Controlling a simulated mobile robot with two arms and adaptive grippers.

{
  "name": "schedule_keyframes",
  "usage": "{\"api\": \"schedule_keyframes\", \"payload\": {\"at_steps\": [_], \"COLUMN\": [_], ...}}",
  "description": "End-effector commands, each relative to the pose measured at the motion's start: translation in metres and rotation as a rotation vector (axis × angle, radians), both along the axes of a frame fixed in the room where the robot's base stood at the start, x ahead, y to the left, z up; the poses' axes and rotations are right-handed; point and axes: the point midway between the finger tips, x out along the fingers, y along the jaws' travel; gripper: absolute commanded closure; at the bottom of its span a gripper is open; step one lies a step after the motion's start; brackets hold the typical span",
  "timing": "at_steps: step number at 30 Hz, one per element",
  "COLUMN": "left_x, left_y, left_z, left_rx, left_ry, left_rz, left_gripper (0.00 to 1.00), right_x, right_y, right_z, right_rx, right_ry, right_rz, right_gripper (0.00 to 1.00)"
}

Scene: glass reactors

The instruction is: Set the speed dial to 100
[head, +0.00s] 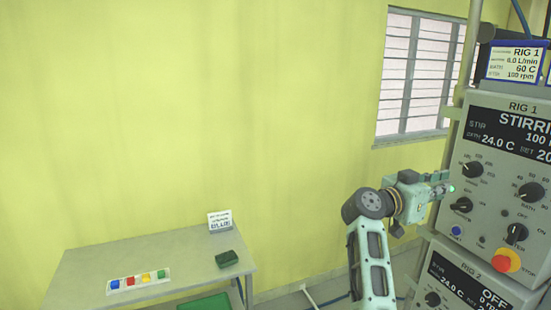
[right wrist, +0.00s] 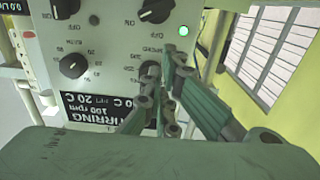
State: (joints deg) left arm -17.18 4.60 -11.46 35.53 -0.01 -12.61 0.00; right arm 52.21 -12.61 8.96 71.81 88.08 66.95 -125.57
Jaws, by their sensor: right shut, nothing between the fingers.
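The RIG 1 panel (head: 490,200) is at the right of the head view. Its display (head: 510,130) reads STIRRING and 100, and the display shows upside down in the right wrist view (right wrist: 95,103) with 100 rpm. The black stir speed dial (head: 472,169) is at the panel's upper left. In the right wrist view the dial (right wrist: 149,74) is partly hidden behind my fingers. My right gripper (head: 446,189) is shut and empty, its fingertips (right wrist: 170,58) close beside the dial; I cannot tell whether they touch it. My left gripper is not in view.
Other knobs are close by: the bath dial (head: 530,191) and two lower knobs (head: 461,206) (head: 516,233). A red stop button (head: 507,260) sits below. A RIG 2 panel (head: 470,285) is underneath. A table (head: 85,265) stands far left; the space between is clear.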

Motion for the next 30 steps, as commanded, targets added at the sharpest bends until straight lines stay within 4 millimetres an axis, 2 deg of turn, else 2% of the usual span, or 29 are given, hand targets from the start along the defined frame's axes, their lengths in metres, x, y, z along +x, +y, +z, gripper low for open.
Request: {"api": "schedule_keyframes", "payload": {"at_steps": [7, 11, 17, 30], "left_x": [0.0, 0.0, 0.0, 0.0], "left_y": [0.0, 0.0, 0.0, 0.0], "left_z": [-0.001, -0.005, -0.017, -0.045], "left_rx": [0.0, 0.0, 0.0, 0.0], "left_ry": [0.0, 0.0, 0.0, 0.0], "left_rz": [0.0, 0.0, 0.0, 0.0], "left_gripper": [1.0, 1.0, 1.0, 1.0], "right_x": [0.0, 0.0, -0.002, -0.01], "right_y": [0.0, 0.0, 0.0, -0.002], "right_z": [0.0, 0.0, 0.003, 0.013], "right_rx": [0.004, 0.039, 0.185, 0.582], "right_ry": [-0.009, -0.097, -0.45, -1.415], "right_rz": [0.0, 0.0, 0.001, 0.001], "right_gripper": [1.0, 1.0, 1.0, 1.0]}}
